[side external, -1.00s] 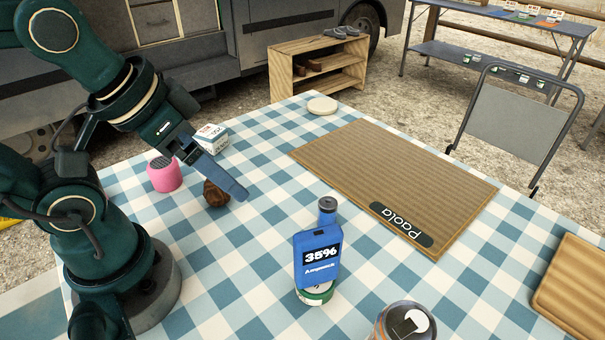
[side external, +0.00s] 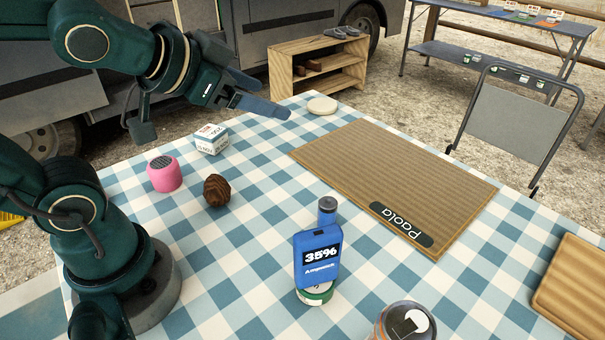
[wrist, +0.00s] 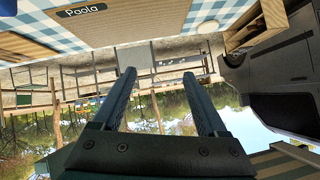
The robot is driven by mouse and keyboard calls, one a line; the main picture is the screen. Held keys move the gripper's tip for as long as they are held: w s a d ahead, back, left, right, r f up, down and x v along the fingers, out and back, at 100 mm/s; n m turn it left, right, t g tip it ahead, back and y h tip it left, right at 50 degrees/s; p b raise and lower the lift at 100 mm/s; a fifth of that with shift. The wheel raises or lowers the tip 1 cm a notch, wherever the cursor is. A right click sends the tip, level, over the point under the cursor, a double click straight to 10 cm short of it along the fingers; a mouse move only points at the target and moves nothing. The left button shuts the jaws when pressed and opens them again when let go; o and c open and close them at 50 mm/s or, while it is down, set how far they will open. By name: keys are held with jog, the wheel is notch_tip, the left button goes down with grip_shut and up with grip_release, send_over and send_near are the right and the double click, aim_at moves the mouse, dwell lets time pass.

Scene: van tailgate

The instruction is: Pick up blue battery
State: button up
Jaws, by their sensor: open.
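The blue battery (side external: 317,259), with a "35%" display and the word "Ampwork", stands upright at the front middle of the checked table in the side view. It appears to rest on or just behind a low green and white tin (side external: 316,294); I cannot tell which. A dark blue cylinder (side external: 327,210) shows above and behind it. My gripper (side external: 285,110) is raised high above the back left of the table, far from the battery. In the wrist view its two fingers (wrist: 166,88) are apart with nothing between them.
A pink speaker (side external: 164,174), a brown carved lump (side external: 216,190) and a white-teal box (side external: 211,139) stand at the left. A "Paola" mat (side external: 390,180) lies at the right. A can (side external: 405,322) is at the front edge, a wooden board (side external: 575,290) front right, a pale disc (side external: 322,105) at the back.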

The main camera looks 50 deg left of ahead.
jog(key=w+r+m+t+h, duration=0.1)
jog(key=w+m+t, duration=0.15)
jog(key=w, duration=0.35)
jog(key=m+g+h, duration=0.3)
jog(key=m+h, duration=0.5)
jog(key=h, duration=0.2)
send_over(330, 202)
jog(key=w+a, duration=0.1)
jog(key=w, duration=0.1)
notch_tip(330, 202, down, 12)
jog(key=s+f, duration=0.1)
jog(key=f, duration=0.1)
jog(key=s+f+n+g, duration=0.1)
jog(key=f, duration=0.1)
jog(key=s+f+n, duration=0.1)
jog(key=f, duration=0.1)
jog(key=shift+s+a+f+g+h, duration=0.1)
jog(key=shift+a+f+g+h, duration=0.15)
jog(key=shift+f+h, duration=0.15)
jog(key=shift+s+f+n, duration=0.1)
jog(key=shift+f+n, duration=0.15)
jog(key=shift+f, duration=0.25)
jog(key=shift+x, duration=2.4)
grip_shut()
